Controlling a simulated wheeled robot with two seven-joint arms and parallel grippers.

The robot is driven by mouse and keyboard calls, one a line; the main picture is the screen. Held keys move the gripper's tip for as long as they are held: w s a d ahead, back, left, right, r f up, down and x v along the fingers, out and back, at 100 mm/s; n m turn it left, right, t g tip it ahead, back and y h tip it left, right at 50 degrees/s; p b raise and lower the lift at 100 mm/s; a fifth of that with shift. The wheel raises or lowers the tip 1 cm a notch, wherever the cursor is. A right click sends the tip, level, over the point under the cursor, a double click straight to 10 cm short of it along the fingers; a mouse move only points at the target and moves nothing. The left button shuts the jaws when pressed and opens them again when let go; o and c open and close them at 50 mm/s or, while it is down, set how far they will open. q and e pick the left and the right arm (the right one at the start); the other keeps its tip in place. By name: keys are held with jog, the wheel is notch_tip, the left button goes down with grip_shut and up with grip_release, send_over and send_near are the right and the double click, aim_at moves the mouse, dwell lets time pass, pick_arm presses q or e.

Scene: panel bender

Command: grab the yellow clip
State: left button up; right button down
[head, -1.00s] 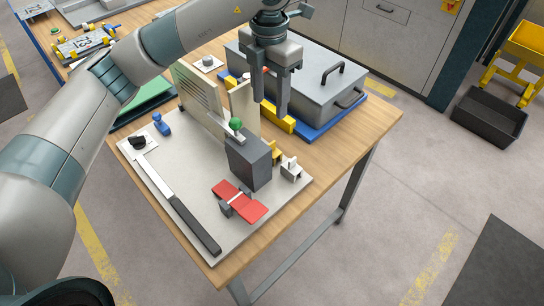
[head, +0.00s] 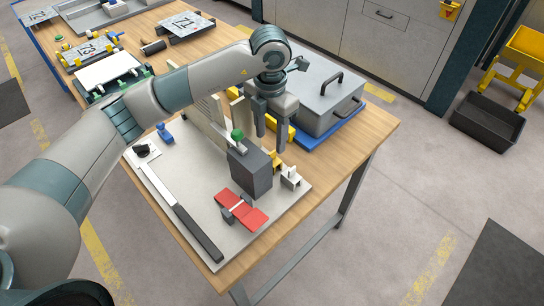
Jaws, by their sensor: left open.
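The yellow clip (head: 277,160) is small and sits on the pale board (head: 205,229), beside the dark grey block (head: 250,173). A white clip (head: 290,178) is just in front of it. My left gripper (head: 270,141) is open and empty, fingers pointing down. Its fingertips appear just above and behind the yellow clip in the picture; whether they touch it I cannot tell. Part of the yellow clip is hidden by the block. My right gripper is not in view.
A grey lidded box (head: 321,98) stands on a blue base behind my gripper. A green knob (head: 237,135) sits by the block. A red part (head: 241,211) and a long dark-handled bar (head: 190,225) lie on the board. The wooden table (head: 352,154) is bare at right.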

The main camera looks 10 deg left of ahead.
aim_at(272, 152)
pick_arm(q)
jog(key=shift+f+p, duration=0.45)
jog(key=shift+f, duration=1.5)
jog(key=shift+w+d+f+p, duration=0.1)
jog(key=shift+f+p, duration=0.45)
jog(key=shift+p, duration=0.15)
jog(key=f+p, duration=0.1)
jog(key=f, duration=0.2)
jog(key=shift+w+p, duration=0.2)
jog(key=shift+p, duration=0.15)
jog(key=shift+f, duration=0.55)
jog(key=c, duration=0.8)
